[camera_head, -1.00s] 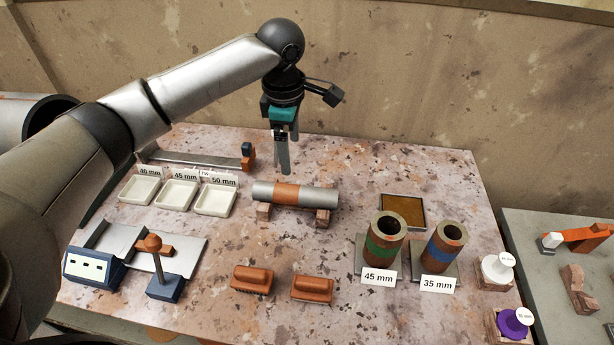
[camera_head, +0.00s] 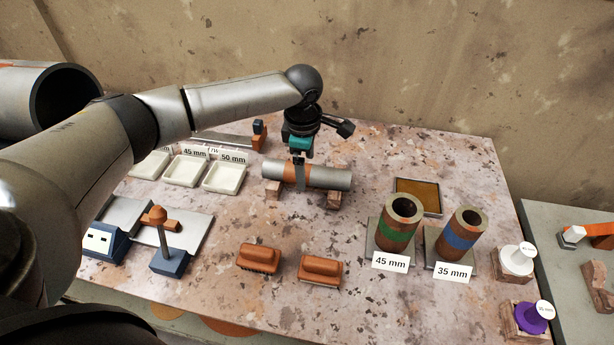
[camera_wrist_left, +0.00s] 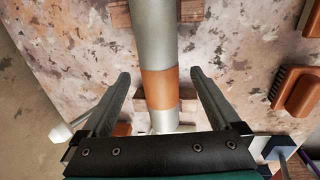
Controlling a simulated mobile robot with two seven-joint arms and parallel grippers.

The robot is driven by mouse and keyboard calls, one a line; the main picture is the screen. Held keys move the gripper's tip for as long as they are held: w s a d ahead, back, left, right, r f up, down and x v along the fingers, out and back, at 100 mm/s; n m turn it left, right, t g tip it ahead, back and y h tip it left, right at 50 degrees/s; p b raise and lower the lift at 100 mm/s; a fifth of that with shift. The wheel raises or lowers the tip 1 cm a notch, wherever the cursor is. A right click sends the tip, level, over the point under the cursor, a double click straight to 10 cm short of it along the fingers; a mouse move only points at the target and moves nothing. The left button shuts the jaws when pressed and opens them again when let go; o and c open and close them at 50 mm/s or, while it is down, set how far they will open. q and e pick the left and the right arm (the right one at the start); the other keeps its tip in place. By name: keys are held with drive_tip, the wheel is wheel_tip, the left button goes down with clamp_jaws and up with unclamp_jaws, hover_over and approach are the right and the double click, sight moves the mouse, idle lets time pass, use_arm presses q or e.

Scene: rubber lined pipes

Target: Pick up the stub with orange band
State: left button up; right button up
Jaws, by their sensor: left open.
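The stub with orange band (camera_head: 325,178) is a grey pipe lying level across two small wooden blocks in the middle of the table. Its orange band also shows in the left wrist view (camera_wrist_left: 160,88). My left gripper (camera_head: 300,186) is over the stub at the band, pointing down. In the left wrist view my left gripper (camera_wrist_left: 160,75) is open, with one finger on each side of the banded part and visible gaps to both. My right gripper is not in view.
White trays (camera_head: 186,171) with size labels stand left of the stub. Two brushes (camera_head: 260,257) lie in front. Upright pipes with a green band (camera_head: 397,225) and a blue band (camera_head: 461,232) stand to the right. A wall rises behind the table.

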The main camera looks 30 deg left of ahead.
use_arm(q)
wheel_tip(320, 180, down, 2)
drive_tip(key=shift+w+f, duration=0.15)
clamp_jaws()
idle(0.7)
